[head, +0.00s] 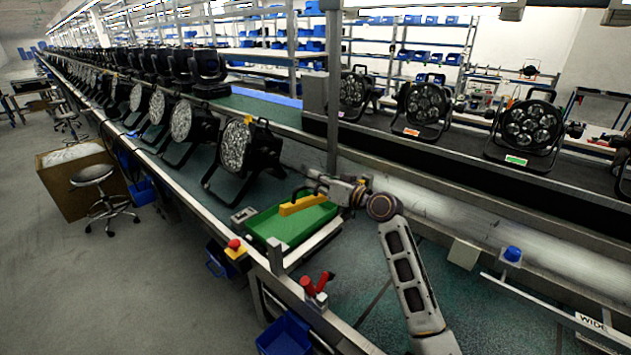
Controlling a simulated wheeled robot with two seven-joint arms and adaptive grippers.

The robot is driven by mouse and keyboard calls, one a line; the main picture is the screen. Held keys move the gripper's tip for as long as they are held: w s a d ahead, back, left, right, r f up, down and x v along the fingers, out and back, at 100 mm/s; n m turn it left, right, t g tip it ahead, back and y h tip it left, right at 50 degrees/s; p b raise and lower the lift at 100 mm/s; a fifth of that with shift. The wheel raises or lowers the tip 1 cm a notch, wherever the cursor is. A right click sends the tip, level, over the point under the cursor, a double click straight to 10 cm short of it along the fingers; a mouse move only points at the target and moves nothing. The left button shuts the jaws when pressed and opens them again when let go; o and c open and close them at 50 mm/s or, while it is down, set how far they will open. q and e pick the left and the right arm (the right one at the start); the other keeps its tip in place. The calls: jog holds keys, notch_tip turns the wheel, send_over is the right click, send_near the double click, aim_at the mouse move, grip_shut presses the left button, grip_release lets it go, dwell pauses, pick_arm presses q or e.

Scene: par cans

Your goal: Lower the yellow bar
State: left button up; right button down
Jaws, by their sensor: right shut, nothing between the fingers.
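The yellow bar (302,205) is a short block at the back of a green tray (290,226) on the bench. It looks slightly tilted; I cannot tell whether it rests on the tray or is above it. My right gripper (312,180) is just above and behind the bar, its arm coming from the lower right. Its fingers are dark and small in the picture, shut with nothing between them. I cannot tell whether they touch the bar. My left gripper is not in view.
A par can (238,147) stands left of the tray, first of a long row. More par cans (527,128) stand on the dark conveyor behind. A red emergency button (235,244) and a red clamp (317,284) sit at the bench's front edge. A stool (93,175) stands on the floor.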

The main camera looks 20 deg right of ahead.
jog(key=shift+s+d, duration=0.1)
jog(key=shift+s, duration=0.05)
jog(key=v, duration=0.7)
dwell(0.3)
dwell(0.4)
